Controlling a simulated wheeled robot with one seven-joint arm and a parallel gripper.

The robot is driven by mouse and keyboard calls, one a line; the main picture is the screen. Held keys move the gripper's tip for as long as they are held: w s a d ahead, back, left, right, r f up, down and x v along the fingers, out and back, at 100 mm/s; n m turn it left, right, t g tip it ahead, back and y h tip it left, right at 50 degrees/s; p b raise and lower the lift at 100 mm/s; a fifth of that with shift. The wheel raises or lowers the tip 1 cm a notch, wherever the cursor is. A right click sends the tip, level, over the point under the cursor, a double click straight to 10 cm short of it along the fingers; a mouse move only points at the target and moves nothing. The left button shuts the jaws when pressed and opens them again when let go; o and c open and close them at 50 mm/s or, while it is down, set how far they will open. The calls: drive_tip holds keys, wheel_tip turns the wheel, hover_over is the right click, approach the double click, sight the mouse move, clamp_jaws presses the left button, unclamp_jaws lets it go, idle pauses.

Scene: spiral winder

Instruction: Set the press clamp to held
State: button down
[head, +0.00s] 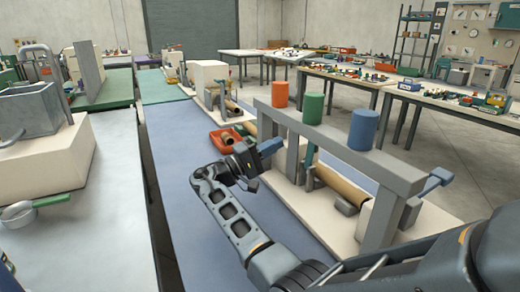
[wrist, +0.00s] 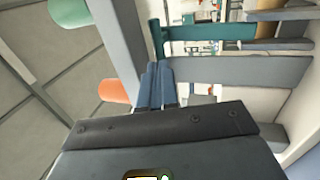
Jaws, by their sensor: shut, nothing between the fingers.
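The spiral winder (head: 345,160) stands on a pale base on the blue bench, with a grey crossbar over a brown tube (head: 340,185). A blue paddle lever (head: 270,147) is at its left end, and another blue lever (head: 437,181) sticks out at its right end. A green upright lever (head: 309,142) stands between them. I cannot tell which of these is the press clamp. My gripper (head: 254,151) is shut and empty beside the left blue lever; contact is unclear. In the wrist view its fingers (wrist: 157,86) are together, with a green bar (wrist: 208,33) beyond.
An orange tray (head: 226,139) lies behind my gripper. A grey basin (head: 30,112) and a pan (head: 18,214) are on the left bench. The blue bench top is clear at left.

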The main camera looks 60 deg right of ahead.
drive_tip(key=p+x, duration=0.1)
drive_tip(key=x, duration=0.5)
drive_tip(key=shift+s+d, duration=0.1)
drive_tip(key=shift+d, duration=0.05)
drive_tip(key=shift+x, duration=1.9)
drive_tip(key=b+v, duration=0.2)
drive_tip(key=v, duration=0.6)
drive_tip(key=shift+r, duration=0.1)
